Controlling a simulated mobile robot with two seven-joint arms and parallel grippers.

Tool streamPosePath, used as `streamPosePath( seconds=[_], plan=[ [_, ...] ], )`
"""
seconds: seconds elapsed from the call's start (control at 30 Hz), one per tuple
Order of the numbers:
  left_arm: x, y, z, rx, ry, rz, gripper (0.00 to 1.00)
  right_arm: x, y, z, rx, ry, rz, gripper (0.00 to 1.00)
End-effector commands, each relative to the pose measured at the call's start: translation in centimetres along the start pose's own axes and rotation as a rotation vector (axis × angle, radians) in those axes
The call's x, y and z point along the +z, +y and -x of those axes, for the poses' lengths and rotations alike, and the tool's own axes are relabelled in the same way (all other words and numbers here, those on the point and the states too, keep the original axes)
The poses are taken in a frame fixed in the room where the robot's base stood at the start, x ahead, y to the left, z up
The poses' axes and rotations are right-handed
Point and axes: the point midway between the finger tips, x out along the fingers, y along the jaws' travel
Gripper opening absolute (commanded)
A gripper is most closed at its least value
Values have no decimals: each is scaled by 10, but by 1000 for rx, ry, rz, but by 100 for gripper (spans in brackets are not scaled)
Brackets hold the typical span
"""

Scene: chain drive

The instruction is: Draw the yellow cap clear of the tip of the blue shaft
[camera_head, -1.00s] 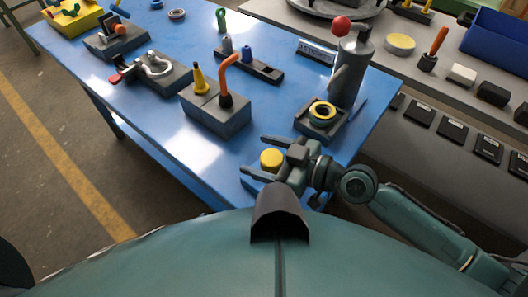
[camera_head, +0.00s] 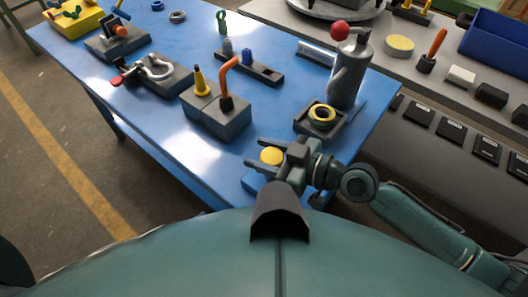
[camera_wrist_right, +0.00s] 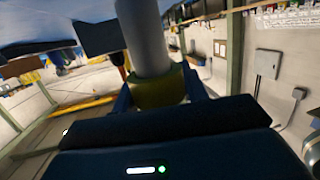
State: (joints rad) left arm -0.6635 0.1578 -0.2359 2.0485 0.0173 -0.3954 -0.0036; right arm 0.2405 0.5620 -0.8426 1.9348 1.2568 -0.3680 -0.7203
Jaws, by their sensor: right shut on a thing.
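The yellow cap (camera_head: 271,155) is near the front edge of the blue table, with its round top showing in the head view. My right gripper (camera_head: 258,154) has one finger on each side of it and is shut on it. In the right wrist view, the cap (camera_wrist_right: 158,88) is a yellow band between the fingers, around or against a pale grey cylinder. A blue block (camera_head: 254,180) shows just below the cap in the head view. I cannot make out a blue shaft, so whether the cap is still on its tip is hidden. My left gripper is not in view.
A dark tray with a yellow ring (camera_head: 322,116) and a grey canister with a red knob (camera_head: 347,75) stand behind the gripper. A grey block with an orange hook (camera_head: 225,112) stands to the left. The blue table (camera_head: 180,150) is bare at its front left.

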Motion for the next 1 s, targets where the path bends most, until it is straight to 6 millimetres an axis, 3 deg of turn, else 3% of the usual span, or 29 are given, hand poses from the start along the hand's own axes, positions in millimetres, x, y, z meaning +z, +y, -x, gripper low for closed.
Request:
streamPosePath(
  seconds=[0.8,1.0],
  plan=[
    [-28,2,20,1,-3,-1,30,-43,0,9,0,0,1,22],
    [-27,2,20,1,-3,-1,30,-51,0,10,-1,2,1,22]
  ],
)
